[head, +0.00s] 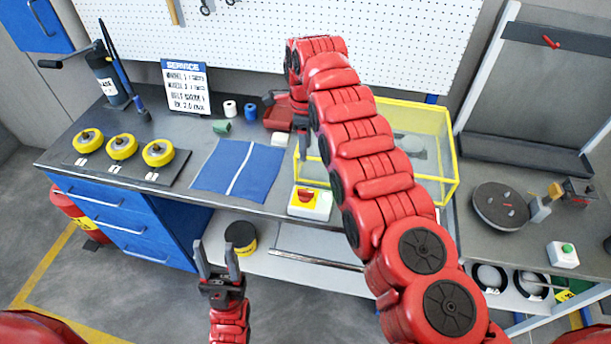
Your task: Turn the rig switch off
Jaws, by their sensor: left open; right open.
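A white switch box (318,212) with a red knob on a yellow plate sits at the front edge of the dark workbench, in front of the yellow-framed clear enclosure; I take it as the rig switch. The knob's exact setting is too small to read. My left gripper (217,262) is open and empty, low in front of the bench, left of and below the switch box. My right arm reaches over the bench and partly hides the enclosure. My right gripper (301,145) is open, points down, and is above and behind the switch box, apart from it.
A blue mat (215,172) and several yellow-rimmed wheels lie on the bench at left. The clear enclosure (443,150) stands behind my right arm. A right-hand table holds a dark disc (500,206) and a white box with a green button (563,256).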

